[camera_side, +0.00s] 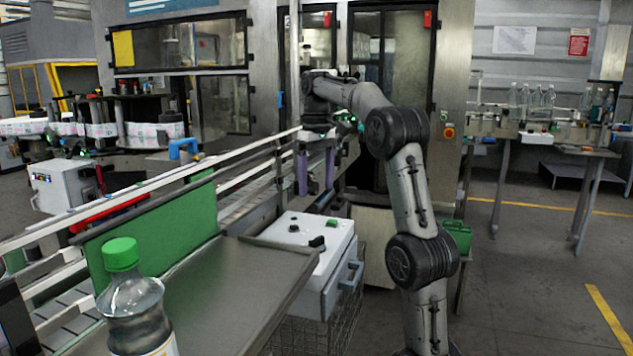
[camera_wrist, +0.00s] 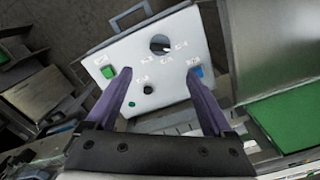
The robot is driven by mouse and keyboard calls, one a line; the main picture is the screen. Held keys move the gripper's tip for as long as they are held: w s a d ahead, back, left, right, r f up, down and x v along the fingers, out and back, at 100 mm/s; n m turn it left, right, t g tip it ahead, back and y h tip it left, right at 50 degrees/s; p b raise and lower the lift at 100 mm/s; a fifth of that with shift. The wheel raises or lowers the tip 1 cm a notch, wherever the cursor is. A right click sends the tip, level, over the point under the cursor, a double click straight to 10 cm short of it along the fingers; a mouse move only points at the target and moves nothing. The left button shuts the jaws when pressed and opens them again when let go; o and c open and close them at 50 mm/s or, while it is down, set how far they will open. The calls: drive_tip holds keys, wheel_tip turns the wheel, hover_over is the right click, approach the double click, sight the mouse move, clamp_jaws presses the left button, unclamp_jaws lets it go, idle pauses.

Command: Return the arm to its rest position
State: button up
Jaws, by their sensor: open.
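My gripper (camera_side: 315,172) hangs from my arm in the side view, its two purple fingers pointing down beside the conveyor rail. In the wrist view my gripper (camera_wrist: 158,84) shows with its fingers spread wide and nothing between them. It is above the white control box (camera_wrist: 182,48), which carries a green button (camera_wrist: 107,72), a dark round knob (camera_wrist: 160,45), a smaller black knob (camera_wrist: 148,88) and a blue button (camera_wrist: 197,72). In the side view the control box (camera_side: 305,238) stands in front of my gripper and lower.
A bottle with a green cap (camera_side: 121,254) stands at the front left by a metal tray (camera_side: 222,285). A green panel (camera_side: 150,235) and conveyor rails (camera_side: 150,185) run along the left. Machine cabinets stand behind. Open floor (camera_side: 530,270) lies to the right.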

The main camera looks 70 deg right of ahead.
idle(0.4)
drive_tip(key=s+a+r+n+t, duration=0.1)
drive_tip(key=s+a+r+n, duration=0.1)
drive_tip(key=a, duration=0.8)
drive_tip(key=s+a+r+n+t, duration=0.1)
drive_tip(key=a+r+n, duration=0.15)
drive_tip(key=a, duration=0.75)
drive_tip(key=s+a+f+t, duration=0.1)
drive_tip(key=s+a+f, duration=0.3)
drive_tip(key=f, duration=0.4)
drive_tip(key=s+a+f+n+t, duration=0.1)
drive_tip(key=s+a+f+t, duration=0.1)
drive_tip(key=s+a+f, duration=0.3)
wheel_tip(320, 180, down, 3)
drive_tip(key=shift+s+a+f+t, duration=0.1)
drive_tip(key=shift+s+a+t, duration=0.15)
drive_tip(key=shift+t, duration=0.05)
